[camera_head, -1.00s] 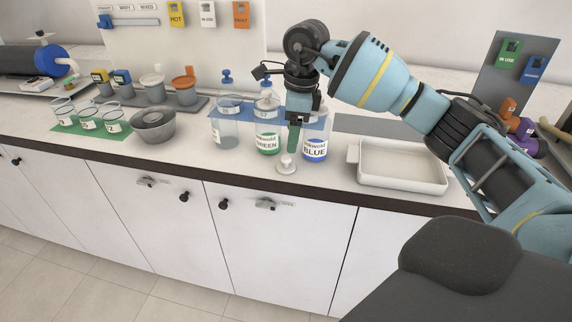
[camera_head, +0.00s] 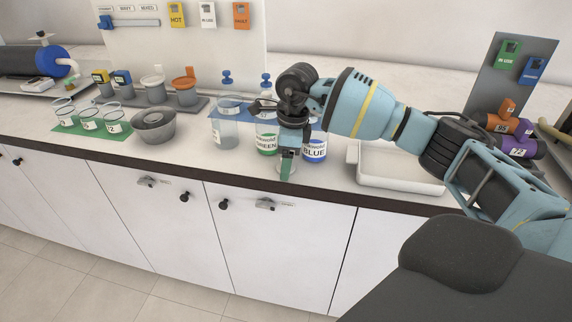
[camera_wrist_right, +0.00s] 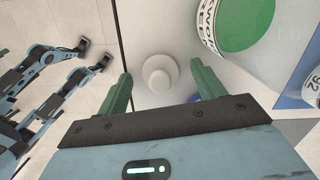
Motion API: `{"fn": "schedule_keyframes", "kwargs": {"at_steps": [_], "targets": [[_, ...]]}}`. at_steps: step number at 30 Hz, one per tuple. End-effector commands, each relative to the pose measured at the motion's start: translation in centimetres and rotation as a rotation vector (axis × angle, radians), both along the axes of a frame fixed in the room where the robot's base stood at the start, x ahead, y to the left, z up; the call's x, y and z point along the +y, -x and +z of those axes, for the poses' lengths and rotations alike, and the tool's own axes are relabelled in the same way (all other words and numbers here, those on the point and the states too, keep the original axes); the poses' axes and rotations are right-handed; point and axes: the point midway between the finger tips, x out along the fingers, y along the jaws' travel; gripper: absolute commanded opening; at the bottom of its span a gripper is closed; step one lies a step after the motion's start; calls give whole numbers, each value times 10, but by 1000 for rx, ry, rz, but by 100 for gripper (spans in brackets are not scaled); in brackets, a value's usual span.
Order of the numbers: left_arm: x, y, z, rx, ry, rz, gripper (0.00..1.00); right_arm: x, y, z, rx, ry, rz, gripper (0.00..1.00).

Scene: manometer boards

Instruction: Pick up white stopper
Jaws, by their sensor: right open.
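The white stopper (camera_wrist_right: 158,73), a round knob on a wider disc, stands on the counter near its front edge in the right wrist view. In the head view my right gripper hides most or all of it. My right gripper (camera_head: 286,170) is pointed down over it in the head view. In the right wrist view the green fingers of this gripper (camera_wrist_right: 160,90) are apart, one on each side of the stopper, with nothing between them touching it. My left gripper does not show.
Right behind the gripper stand the green-labelled bottle (camera_head: 267,141) and the blue-labelled bottle (camera_head: 315,148), close by. A clear bottle (camera_head: 226,134) is to the left. A white tray (camera_head: 400,183) lies right. The counter's dark front edge (camera_head: 240,180) is near.

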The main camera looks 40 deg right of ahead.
Motion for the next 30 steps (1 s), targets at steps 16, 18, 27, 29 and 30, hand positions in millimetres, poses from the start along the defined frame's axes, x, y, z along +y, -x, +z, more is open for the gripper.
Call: {"fn": "schedule_keyframes", "kwargs": {"at_steps": [16, 18, 27, 29, 30], "targets": [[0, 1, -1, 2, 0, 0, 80, 0, 0, 0, -1, -1, 0, 21], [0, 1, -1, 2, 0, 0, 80, 0, 0, 0, -1, -1, 0, 20], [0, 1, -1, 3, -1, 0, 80, 0, 0, 2, -1, 0, 0, 20], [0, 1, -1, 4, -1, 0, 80, 0, 0, 4, -1, 0, 0, 20], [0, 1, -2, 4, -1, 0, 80, 0, -1, 7, -3, 0, 0, 20]]}}
